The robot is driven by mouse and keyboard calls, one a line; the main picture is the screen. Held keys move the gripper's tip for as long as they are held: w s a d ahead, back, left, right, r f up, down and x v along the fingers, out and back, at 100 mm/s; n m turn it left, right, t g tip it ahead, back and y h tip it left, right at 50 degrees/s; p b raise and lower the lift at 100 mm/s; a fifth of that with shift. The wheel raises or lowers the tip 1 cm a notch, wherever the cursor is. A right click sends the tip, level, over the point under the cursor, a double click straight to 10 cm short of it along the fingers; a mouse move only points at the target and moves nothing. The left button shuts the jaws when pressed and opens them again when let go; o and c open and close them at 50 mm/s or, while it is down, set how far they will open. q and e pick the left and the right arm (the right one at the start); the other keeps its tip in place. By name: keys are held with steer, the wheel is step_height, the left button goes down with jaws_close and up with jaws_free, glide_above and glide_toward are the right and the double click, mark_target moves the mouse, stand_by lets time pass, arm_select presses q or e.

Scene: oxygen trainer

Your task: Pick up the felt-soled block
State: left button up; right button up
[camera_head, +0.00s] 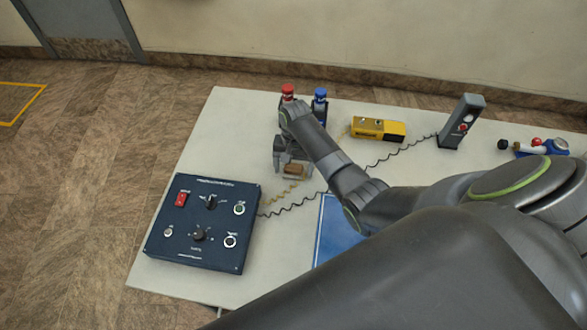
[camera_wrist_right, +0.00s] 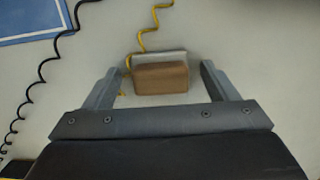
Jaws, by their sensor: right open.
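The felt-soled block (camera_wrist_right: 161,79) is a small brown block with a pale strip along one long side. In the right wrist view it lies on the table between the two fingers of my right gripper (camera_wrist_right: 160,85), with a gap on each side. In the head view the block (camera_head: 293,170) shows at the fingers of my right gripper (camera_head: 292,173), which is open. Whether the fingertips are level with the block or above it I cannot tell. My left gripper is not in view.
A dark blue control box (camera_head: 203,222) stands at the table's left front. A yellow device (camera_head: 378,129), red-capped (camera_head: 288,91) and blue-capped (camera_head: 320,95) items, and a grey upright unit (camera_head: 460,122) stand farther back. Yellow and black coiled cords run near the block. A blue mat (camera_head: 336,235) lies right.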

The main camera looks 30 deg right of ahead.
mark_target(293, 167)
steer(key=shift+f, duration=0.1)
steer(key=shift+c, duration=0.3)
steer(key=c, duration=1)
step_height(293, 167, up, 10)
steer(key=shift+r, duration=0.1)
